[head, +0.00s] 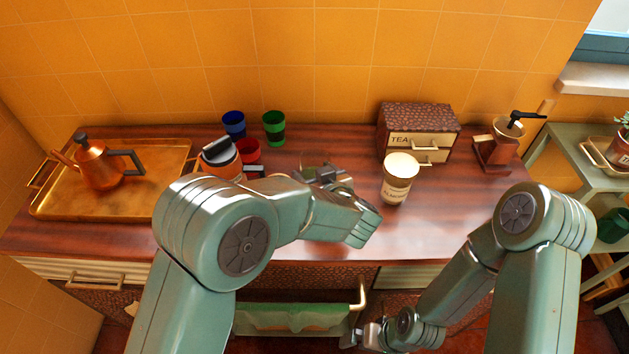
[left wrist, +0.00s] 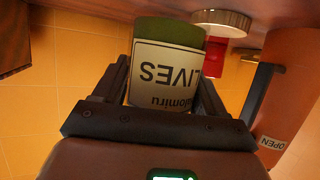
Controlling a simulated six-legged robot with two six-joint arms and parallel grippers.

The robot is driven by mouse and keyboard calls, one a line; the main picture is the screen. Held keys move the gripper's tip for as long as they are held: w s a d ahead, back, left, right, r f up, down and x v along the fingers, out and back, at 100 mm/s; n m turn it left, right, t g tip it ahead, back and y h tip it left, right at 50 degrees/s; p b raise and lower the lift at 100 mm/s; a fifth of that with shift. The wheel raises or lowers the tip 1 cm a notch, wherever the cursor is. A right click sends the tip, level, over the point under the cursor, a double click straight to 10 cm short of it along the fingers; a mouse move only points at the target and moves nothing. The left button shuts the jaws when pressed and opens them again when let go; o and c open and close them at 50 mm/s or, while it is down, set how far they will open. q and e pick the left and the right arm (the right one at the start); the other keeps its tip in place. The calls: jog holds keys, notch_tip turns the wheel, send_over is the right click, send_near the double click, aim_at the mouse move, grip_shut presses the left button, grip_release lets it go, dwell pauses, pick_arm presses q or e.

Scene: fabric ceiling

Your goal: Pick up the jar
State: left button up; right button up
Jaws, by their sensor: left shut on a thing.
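The jar (left wrist: 168,72) is green with a pale label reading "LIVES" upside down in the left wrist view. My left gripper (left wrist: 163,88) is shut on it, one dark finger on each side. In the head view, the left gripper (head: 322,176) is over the middle of the counter. There the jar (head: 312,169) shows only as a small green patch, mostly hidden by the gripper. I cannot tell whether the jar is touching the counter. My right gripper (head: 362,337) is low in front of the cabinet, away from the jar; its finger opening is unclear.
A cream labelled cup (head: 397,180) stands right of the left gripper. An orange container (head: 222,160) and red (head: 248,151), blue (head: 234,124) and green (head: 274,128) cups stand left. A copper kettle (head: 100,165) is on a tray (head: 60,205). A tea box (head: 420,130) stands behind.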

pick_arm(q)
notch_tip(320, 180, up, 17)
jog(key=p, duration=0.1)
jog(key=shift+r, duration=0.15)
jog(key=shift+a, duration=0.1)
